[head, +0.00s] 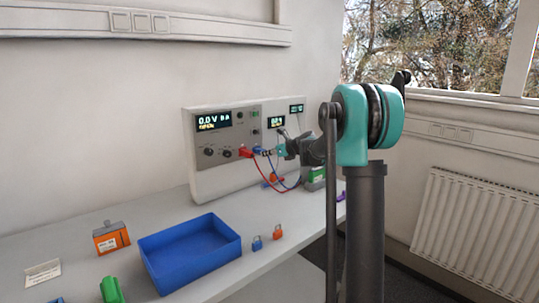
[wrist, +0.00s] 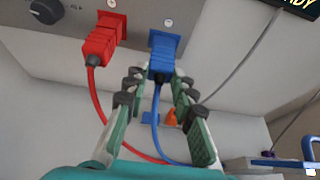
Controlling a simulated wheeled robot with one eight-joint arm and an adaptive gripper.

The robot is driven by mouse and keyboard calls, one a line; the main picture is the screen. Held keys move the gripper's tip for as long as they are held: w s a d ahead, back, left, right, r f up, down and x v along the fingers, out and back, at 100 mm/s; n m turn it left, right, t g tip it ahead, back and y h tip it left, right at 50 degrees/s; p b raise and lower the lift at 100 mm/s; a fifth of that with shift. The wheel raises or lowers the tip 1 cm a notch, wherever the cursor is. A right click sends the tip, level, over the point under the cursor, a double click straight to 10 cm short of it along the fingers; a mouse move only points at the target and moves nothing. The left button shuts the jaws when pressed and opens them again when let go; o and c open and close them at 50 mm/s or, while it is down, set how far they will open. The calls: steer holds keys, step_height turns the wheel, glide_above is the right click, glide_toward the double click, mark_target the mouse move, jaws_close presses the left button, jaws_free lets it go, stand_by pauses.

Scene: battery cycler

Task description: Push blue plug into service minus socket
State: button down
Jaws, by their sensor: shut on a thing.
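The blue plug (wrist: 160,64) is between the fingertips of my gripper (wrist: 159,79), which is shut on it. Its nose meets the blue socket (wrist: 172,40) on the grey panel in the wrist view. How deep it sits in the socket cannot be told. A blue cable hangs down from the plug between the fingers. In the head view, my gripper (head: 281,150) reaches the cycler's front from the right, and the blue plug (head: 259,150) shows small at the panel.
A red plug (wrist: 100,42) with a red cable sits in the red socket just left. The cycler (head: 228,150) stands at the back of the table. A blue tray (head: 190,252), an orange battery (head: 111,237) and small blue and orange padlocks (head: 257,243) lie in front.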

steer(key=c, duration=1.2)
jaws_free()
